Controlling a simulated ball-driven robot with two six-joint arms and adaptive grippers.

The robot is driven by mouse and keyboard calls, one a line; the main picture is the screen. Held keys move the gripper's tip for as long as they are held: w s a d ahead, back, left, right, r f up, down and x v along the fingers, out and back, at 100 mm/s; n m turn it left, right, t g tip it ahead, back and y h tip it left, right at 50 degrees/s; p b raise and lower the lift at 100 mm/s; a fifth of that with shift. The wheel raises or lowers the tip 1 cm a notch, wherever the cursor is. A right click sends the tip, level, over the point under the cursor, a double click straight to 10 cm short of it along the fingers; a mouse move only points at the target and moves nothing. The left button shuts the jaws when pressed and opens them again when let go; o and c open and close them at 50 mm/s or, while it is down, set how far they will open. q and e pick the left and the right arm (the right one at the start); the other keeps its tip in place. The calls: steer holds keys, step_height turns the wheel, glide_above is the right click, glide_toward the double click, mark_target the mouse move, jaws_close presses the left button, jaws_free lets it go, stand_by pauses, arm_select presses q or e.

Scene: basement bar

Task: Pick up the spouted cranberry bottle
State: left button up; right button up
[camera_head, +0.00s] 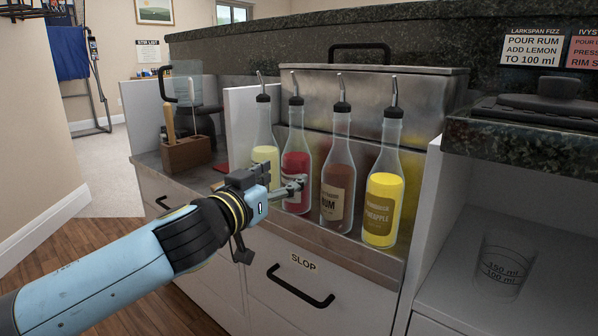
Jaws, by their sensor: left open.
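The spouted cranberry bottle (295,163) is the clear bottle with red liquid and a dark spout cap. It stands upright in the row on the metal ledge, second from the left. My left gripper (269,217) reaches in from the left, open and empty. One finger extends in front of the red bottle's lower part and hides some of its label. I cannot tell whether the upper finger touches the bottle. My right gripper is not in view.
A pale yellow bottle (264,150) stands close on the left, a rum bottle (338,180) and a pineapple bottle (383,205) on the right. A steel bin (420,95) is behind. A measuring cup (503,268) stands at lower right, a wooden block (187,153) at left.

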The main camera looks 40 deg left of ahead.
mark_target(289, 174)
arm_select(q)
steer(key=w, duration=0.5)
steer(key=shift+w+a+f, duration=0.15)
steer(key=shift+a+f, duration=0.2)
steer(key=shift+c, duration=0.5)
steer(key=c, duration=1.1)
jaws_close()
steer(key=shift+r, duration=0.2)
